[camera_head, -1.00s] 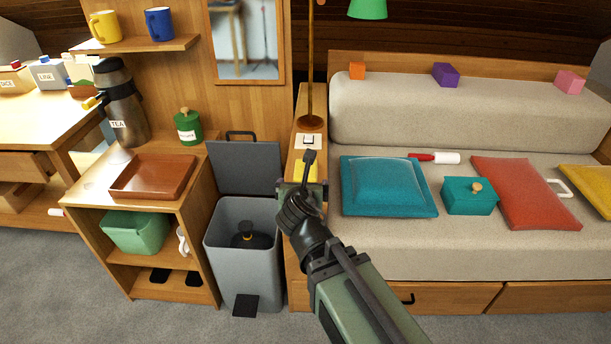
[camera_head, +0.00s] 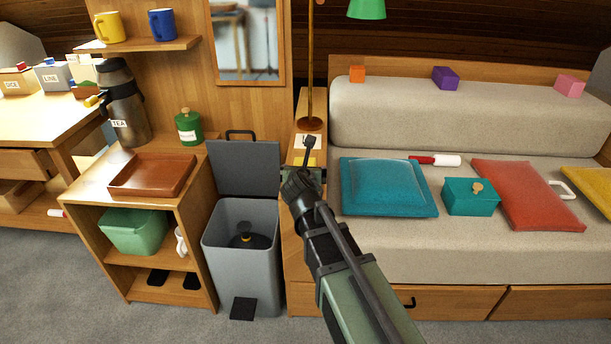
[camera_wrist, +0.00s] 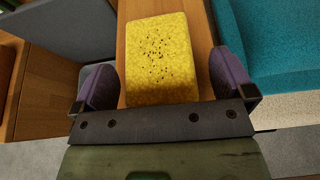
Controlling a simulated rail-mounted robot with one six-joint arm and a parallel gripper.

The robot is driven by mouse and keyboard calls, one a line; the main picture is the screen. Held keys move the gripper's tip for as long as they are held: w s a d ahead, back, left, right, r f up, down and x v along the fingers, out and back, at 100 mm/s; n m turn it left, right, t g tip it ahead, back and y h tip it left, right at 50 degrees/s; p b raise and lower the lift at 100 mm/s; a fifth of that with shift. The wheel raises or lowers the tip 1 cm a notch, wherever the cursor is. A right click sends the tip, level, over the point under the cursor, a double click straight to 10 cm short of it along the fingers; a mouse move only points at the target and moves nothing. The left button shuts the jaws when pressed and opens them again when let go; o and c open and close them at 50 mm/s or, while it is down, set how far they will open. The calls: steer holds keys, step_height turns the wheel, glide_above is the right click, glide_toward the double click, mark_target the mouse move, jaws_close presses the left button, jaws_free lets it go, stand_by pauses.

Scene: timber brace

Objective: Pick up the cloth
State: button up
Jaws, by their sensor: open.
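The yellow cloth (camera_wrist: 162,55) looks like a thick, porous sponge-like block with dark specks. It lies on the narrow wooden ledge (camera_wrist: 122,25) between the bin and the sofa. In the head view most of it is hidden behind my gripper (camera_head: 305,178). In the wrist view my gripper (camera_wrist: 164,84) is open, with one purple-grey finger on each side of the cloth's near part. A narrow gap shows at the left finger; the right finger is very close to the cloth, and I cannot tell whether it touches.
The grey bin (camera_head: 222,240) with its lid up stands left of the ledge. The teal cushion (camera_head: 385,187) lies close on the right, on the sofa. A lamp pole (camera_head: 310,70) rises from the ledge behind the gripper.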

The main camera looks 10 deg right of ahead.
steer(key=shift+w, duration=0.1)
steer(key=c, duration=1)
steer(key=shift+r, duration=0.15)
step_height(320, 180, up, 20)
steer(key=p, duration=2)
